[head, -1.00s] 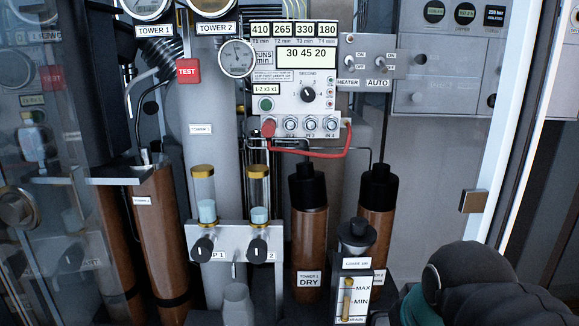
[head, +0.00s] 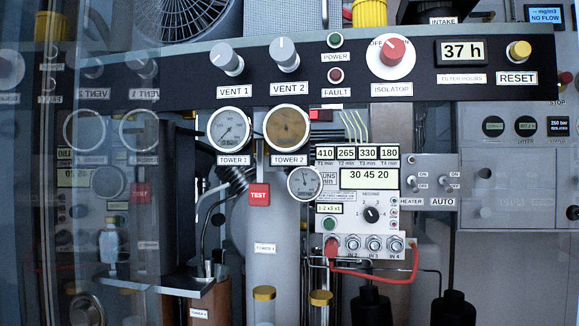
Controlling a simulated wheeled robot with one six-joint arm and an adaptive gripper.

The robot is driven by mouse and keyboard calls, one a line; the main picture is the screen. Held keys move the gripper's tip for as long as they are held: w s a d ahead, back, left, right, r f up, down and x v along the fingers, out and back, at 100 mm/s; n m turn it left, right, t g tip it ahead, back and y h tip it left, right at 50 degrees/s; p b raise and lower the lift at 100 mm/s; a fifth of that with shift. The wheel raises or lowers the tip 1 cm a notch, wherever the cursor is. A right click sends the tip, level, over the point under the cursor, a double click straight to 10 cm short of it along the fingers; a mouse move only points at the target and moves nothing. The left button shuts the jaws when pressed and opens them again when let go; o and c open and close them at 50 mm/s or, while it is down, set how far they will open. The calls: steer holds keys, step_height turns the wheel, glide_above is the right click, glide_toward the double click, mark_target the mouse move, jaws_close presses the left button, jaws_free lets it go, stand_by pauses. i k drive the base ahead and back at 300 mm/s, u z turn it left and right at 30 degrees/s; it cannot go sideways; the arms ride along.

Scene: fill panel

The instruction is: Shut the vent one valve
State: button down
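The vent one valve is a grey knob (head: 226,59) on the dark upper panel, above a label reading VENT 1. Its pointer is tilted up and to the left. The similar VENT 2 knob (head: 284,55) is just to its right, with its pointer close to upright. The TOWER 1 gauge (head: 229,129) hangs below the vent one knob, and the TOWER 2 gauge (head: 288,128) is beside it. My gripper is not in view.
A red isolator knob (head: 391,51) and a yellow reset button (head: 518,51) share the panel (head: 180,78). A red TEST button (head: 260,195) and a controller box (head: 360,210) sit lower. Clear glass (head: 60,230) with reflections covers the left side.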

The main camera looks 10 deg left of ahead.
mark_target(222, 55)
steer(key=u, duration=0.45)
steer(key=k, duration=0.9)
steer(key=u, duration=0.55)
